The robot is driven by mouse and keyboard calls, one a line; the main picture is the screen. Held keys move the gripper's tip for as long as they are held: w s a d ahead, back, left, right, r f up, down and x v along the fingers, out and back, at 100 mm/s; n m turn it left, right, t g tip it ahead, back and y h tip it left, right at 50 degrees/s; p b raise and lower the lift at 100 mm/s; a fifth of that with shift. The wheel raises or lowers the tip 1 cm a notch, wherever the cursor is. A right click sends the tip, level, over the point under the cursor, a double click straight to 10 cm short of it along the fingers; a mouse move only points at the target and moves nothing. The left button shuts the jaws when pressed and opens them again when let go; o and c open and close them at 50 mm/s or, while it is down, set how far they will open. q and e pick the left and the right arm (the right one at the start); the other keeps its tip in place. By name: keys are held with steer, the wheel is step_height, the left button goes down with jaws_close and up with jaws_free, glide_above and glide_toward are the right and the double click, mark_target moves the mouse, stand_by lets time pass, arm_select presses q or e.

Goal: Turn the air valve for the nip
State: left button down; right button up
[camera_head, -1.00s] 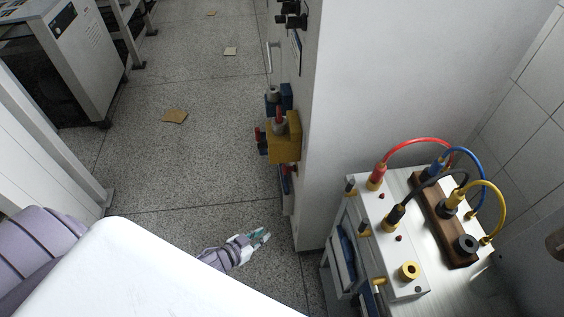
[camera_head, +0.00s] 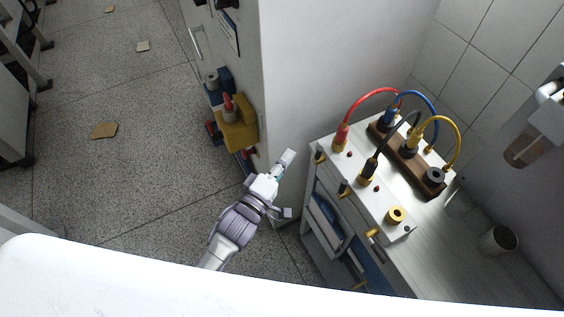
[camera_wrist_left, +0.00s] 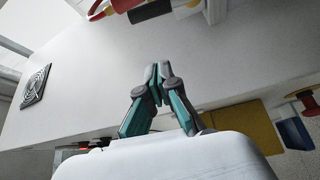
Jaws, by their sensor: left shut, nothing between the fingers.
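Red, yellow and blue valve-like fittings (camera_head: 236,128) sit on the left face of a tall white cabinet (camera_head: 325,60). I cannot tell which one is the nip's air valve. My left gripper (camera_head: 286,160) is shut and empty, in front of the cabinet's lower corner, just right of and below the yellow fitting. In the left wrist view the fingertips (camera_wrist_left: 161,68) are together before a pale panel. A yellow block (camera_wrist_left: 246,136), a blue block (camera_wrist_left: 295,133) and a red knob (camera_wrist_left: 307,100) show at right there. My right gripper is not in view.
A white bench unit (camera_head: 345,175) with red, blue, black and yellow hoses stands to the right of the gripper. A cup (camera_head: 497,240) is on its top. A vent grille (camera_wrist_left: 36,87) shows in the wrist view. The speckled floor (camera_head: 140,190) at left is open.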

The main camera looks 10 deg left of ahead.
arm_select(q)
steer(key=w+d+p, duration=0.1)
steer(key=w+d, duration=0.2)
steer(key=d, duration=0.2)
steer(key=shift+d, duration=0.15)
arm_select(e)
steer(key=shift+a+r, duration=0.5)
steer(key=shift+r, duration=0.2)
arm_select(q)
steer(key=shift+f, duration=0.1)
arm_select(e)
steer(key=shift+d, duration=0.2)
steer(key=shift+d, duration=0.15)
